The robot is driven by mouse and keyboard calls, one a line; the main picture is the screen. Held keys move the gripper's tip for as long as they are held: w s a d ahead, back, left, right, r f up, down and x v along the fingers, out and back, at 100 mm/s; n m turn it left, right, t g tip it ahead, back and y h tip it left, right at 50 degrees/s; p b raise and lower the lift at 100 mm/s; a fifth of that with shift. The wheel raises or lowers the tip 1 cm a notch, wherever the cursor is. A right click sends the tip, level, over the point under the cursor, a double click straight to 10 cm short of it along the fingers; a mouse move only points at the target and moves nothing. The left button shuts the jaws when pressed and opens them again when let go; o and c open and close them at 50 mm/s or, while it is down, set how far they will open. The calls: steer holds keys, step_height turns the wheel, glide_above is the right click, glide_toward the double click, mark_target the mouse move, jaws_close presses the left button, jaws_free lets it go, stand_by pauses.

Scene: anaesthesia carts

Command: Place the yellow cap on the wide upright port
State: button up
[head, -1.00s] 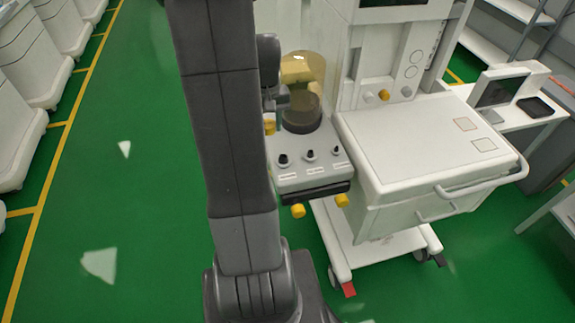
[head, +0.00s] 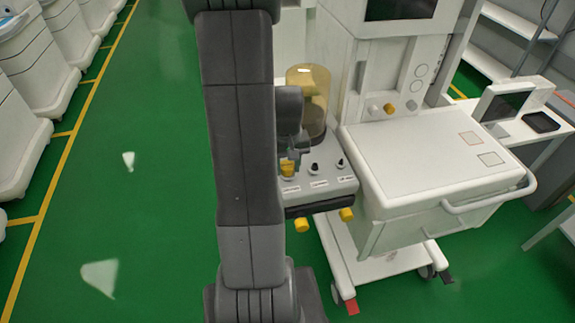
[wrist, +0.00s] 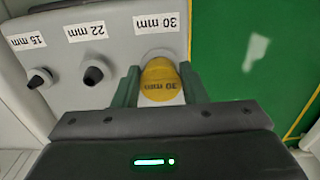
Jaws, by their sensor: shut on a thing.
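The yellow cap (wrist: 160,82), marked 30 mm, is between the two fingers of my gripper (wrist: 160,90), which is shut on it. In the head view the cap (head: 287,168) shows at the left end of the port panel, partly behind my gripper (head: 290,158). The wide upright port (wrist: 157,55), beside the 30 mm label, is mostly hidden by the cap. The cap overlaps the port in the wrist view; I cannot tell whether they touch or how far it sits on it.
Two narrower dark ports, 22 mm (wrist: 93,75) and 15 mm (wrist: 39,78), stand on the same panel (wrist: 60,55). A yellow transparent canister (head: 314,90) rises behind. Two yellow knobs (head: 301,224) (head: 346,214) are below the panel. A white cart (head: 435,165) stands right.

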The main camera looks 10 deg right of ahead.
mark_target(288, 167)
steer(key=o, duration=0.9)
steer(key=shift+w+f, duration=0.1)
steer(key=shift+o, duration=0.2)
step_height(288, 167, up, 12)
